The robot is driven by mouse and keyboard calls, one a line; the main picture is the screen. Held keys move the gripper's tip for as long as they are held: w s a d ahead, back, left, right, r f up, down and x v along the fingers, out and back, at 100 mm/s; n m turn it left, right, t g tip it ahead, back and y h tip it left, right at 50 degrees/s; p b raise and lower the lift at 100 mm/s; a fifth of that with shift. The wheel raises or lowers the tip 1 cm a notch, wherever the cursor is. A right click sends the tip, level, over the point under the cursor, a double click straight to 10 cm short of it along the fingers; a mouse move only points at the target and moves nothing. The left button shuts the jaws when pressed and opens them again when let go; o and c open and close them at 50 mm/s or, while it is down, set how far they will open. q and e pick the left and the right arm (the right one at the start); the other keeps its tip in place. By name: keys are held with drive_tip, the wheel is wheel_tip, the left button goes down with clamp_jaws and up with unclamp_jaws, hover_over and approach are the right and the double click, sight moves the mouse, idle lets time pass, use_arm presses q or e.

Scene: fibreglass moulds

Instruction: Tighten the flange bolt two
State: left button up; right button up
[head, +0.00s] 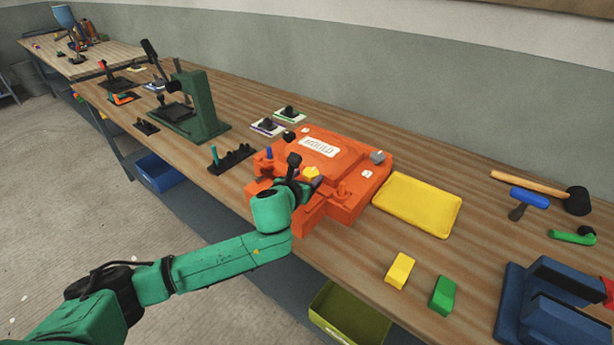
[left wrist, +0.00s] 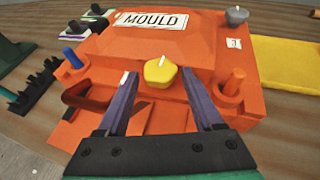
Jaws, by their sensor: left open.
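The orange mould (head: 345,195) with a white "MOULD" plate lies on the bench, and it also fills the middle of the left wrist view (left wrist: 225,45). A yellow lobed knob (left wrist: 161,75) with a white mark on top sits at its near edge; it also shows in the head view (head: 311,173). My left gripper (left wrist: 159,78) is open, its two fingers on either side of the knob, with small gaps seemingly left. A grey bolt knob (head: 377,156) stands at the mould's right corner beside a small white tag. I cannot read which bolt is two.
A yellow tray (head: 418,204) lies right of the mould. A green press (head: 194,105) and a black rack (head: 232,158) stand to the left. Yellow and green blocks lie in front.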

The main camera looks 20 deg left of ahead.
use_arm(q)
drive_tip(key=shift+w, duration=0.2)
clamp_jaws()
drive_tip(key=shift+a+r+m+h+p, duration=0.15)
drive_tip(key=shift+m+h+p, duration=0.2)
drive_tip(key=shift+p, duration=0.3)
drive_tip(key=m+h+p, duration=0.2)
drive_tip(key=h+p, duration=0.1)
drive_tip(key=shift+a+r+m+g, duration=0.1)
drive_tip(key=shift+a+m+g, duration=0.2)
drive_tip(key=shift+g, duration=0.1)
drive_tip(key=shift+w+a+m+g+h+p, duration=0.1)
drive_tip(key=shift+a+m+g+h+p, duration=0.1)
drive_tip(key=shift+m+h+p, duration=0.3)
drive_tip(key=shift+w+a+m+g+h+p, duration=0.1)
drive_tip(key=shift+m+g+h+p, duration=0.1)
drive_tip(key=shift+m+h+p, duration=0.25)
drive_tip(key=shift+f+m+g+h+p, duration=0.2)
drive_tip(key=shift+m+g+h+p, duration=0.1)
drive_tip(key=shift+m+h+p, duration=0.1)
drive_tip(key=shift+f, duration=0.1)
unclamp_jaws()
